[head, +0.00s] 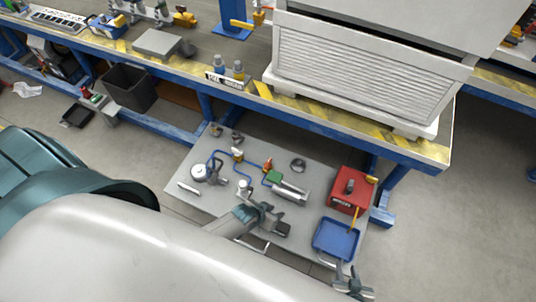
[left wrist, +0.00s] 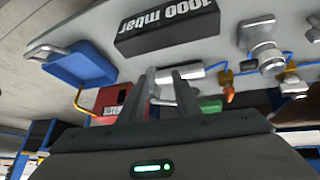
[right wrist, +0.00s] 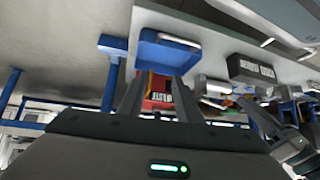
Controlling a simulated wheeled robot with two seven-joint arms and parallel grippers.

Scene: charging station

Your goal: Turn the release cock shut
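The panel in the head view (head: 325,170) carries valves on blue tubing. I cannot tell which is the release cock. The orange handle also shows in the left wrist view (left wrist: 228,86), to the right of the left fingers and apart from them. My left gripper (head: 266,212) is over the panel's front middle, nearer me than the valves. Its fingers (left wrist: 164,76) stand apart with nothing between them. My right gripper (head: 352,282) is below the blue tray, its fingers (right wrist: 148,78) apart and empty.
A round gauge (head: 199,173) sits at the panel's left. A silver cylinder with a green block (head: 273,177) lies mid-panel, a dark "1000 mbar" block (left wrist: 165,30) near the front. A red box (head: 348,190) and blue tray (head: 335,240) stand right. The workbench (head: 340,128) rises behind.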

